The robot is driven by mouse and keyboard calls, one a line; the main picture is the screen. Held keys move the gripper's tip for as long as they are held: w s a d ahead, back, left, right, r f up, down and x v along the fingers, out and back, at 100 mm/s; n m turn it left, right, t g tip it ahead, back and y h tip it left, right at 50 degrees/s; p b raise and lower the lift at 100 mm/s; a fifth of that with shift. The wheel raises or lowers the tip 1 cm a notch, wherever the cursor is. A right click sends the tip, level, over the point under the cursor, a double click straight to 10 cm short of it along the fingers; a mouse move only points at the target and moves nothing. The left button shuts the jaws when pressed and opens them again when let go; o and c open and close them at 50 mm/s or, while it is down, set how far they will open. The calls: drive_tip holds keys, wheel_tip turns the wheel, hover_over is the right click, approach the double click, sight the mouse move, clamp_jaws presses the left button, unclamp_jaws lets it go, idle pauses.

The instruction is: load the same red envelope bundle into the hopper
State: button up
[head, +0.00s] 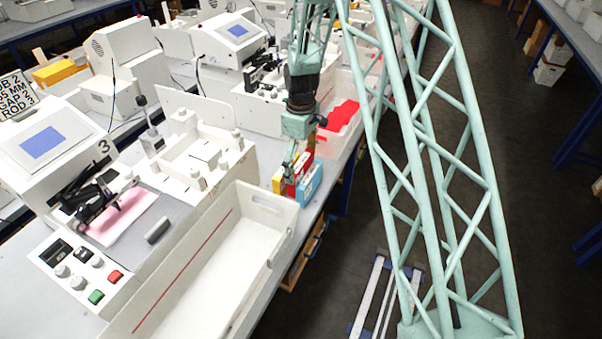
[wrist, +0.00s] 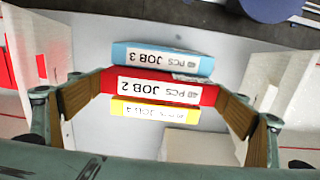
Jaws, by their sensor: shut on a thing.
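The red envelope bundle (wrist: 160,88), labelled "40 PCS JOB 2", stands between a blue JOB 3 bundle (wrist: 162,60) and a yellow bundle (wrist: 155,111). My gripper (wrist: 160,97) is shut on the red bundle, with wooden-looking pads at its two ends. In the head view, my gripper (head: 291,166) reaches down to the bundles on the bench, and the red bundle (head: 303,166) is partly hidden behind the blue one (head: 311,185). A white feeder with several posts (head: 205,160), possibly the hopper, is on the machine marked 3, left of my gripper.
A long white tray (head: 262,210) lies just in front of the bundles. Another white tray with red envelopes (head: 342,115) stands behind them. The machine has a control panel (head: 85,270) with red and green buttons. A sign (head: 14,95) shows at far left. The bench edge is close.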

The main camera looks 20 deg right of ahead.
drive_tip(key=shift+f, duration=1.9)
drive_tip(key=shift+f, duration=0.15)
drive_tip(key=o, duration=0.7)
drive_tip(key=shift+c, duration=0.2)
wheel_tip(320, 180, up, 12)
drive_tip(key=shift+f, duration=0.2)
drive_tip(key=shift+r, duration=0.35)
